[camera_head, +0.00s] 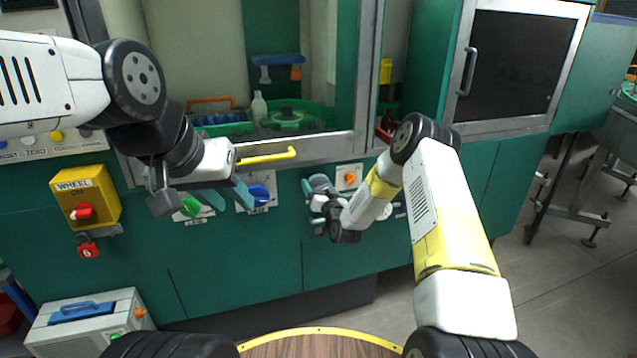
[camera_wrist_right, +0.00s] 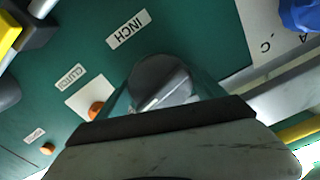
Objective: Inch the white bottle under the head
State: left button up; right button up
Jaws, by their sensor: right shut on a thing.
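The white bottle (camera_head: 259,107) stands upright inside the machine's window, beside the green round wheel (camera_head: 288,121). A blue bracket with a pale nozzle-like part (camera_head: 265,74), perhaps the head, hangs above and slightly right of the bottle. My right gripper (camera_head: 318,202) is at the front panel. In the right wrist view it is shut on a grey round knob (camera_wrist_right: 160,78) beside the INCH label (camera_wrist_right: 128,29); the fingers partly cover the knob. My left gripper (camera_head: 224,196) is open in front of the panel, between a green knob (camera_head: 190,207) and a blue knob (camera_head: 258,193).
A yellow WHEEL box (camera_head: 86,198) with a red switch and a red padlock below it is at the left. An orange knob (camera_head: 350,177) on a white plate is beside my right gripper. A yellow bar handle (camera_head: 268,156) juts out under the window. A grey case (camera_head: 90,323) stands below left.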

jog(key=m, duration=0.4)
jog(key=shift+f+m, duration=0.1)
jog(key=shift+m, duration=2.1)
jog(key=o, duration=1.4)
jog(key=shift+c, duration=0.2)
jog(key=v, duration=0.8)
jog(key=shift+a, duration=0.1)
